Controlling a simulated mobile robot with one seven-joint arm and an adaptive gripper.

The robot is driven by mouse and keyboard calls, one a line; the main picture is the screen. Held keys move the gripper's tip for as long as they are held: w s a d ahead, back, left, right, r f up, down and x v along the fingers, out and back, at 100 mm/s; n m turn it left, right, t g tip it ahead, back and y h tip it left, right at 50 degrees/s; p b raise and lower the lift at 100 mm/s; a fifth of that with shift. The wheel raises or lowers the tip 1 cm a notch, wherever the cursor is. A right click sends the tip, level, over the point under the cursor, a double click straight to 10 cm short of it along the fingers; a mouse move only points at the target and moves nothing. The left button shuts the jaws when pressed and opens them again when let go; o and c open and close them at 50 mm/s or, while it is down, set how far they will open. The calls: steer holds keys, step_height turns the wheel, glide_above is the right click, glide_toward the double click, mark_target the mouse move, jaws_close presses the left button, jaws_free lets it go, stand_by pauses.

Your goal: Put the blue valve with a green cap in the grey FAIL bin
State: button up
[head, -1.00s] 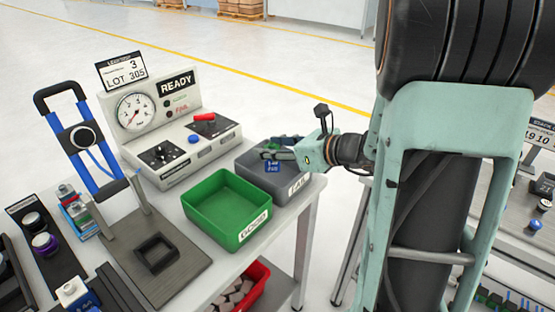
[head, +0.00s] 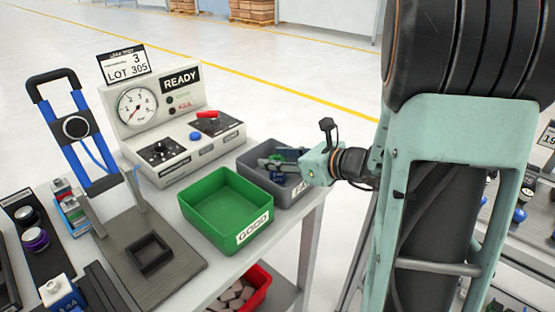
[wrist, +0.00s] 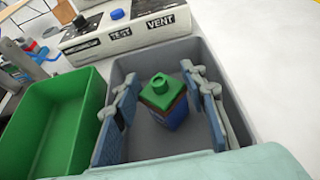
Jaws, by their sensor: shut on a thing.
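The blue valve (wrist: 174,119) stands upright between my fingers in the wrist view, its green cap (wrist: 158,90) facing the camera. My gripper (head: 276,164) is shut on it. The fingers also flank the valve in the wrist view (wrist: 166,115). They hold it inside the outline of the grey FAIL bin (head: 249,174). The bin's bare floor shows around the valve in the wrist view (wrist: 148,144). I cannot tell whether the valve touches that floor. In the head view, the fingers partly hide the valve.
The green GOOD bin (head: 208,222) stands directly left of the grey bin and is empty. Behind them is the leak test station (head: 190,150) with a gauge and READY sign. A red bin (head: 262,277) sits below the table edge. A black square fixture (head: 149,254) stands further left.

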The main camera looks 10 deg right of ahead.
steer(key=shift+f, duration=0.2)
steer(key=o, duration=1.2)
steer(key=shift+r, duration=0.15)
steer(key=shift+r, duration=0.25)
steer(key=p+v, duration=0.2)
steer(key=v, duration=1)
steer(key=shift+f, duration=0.1)
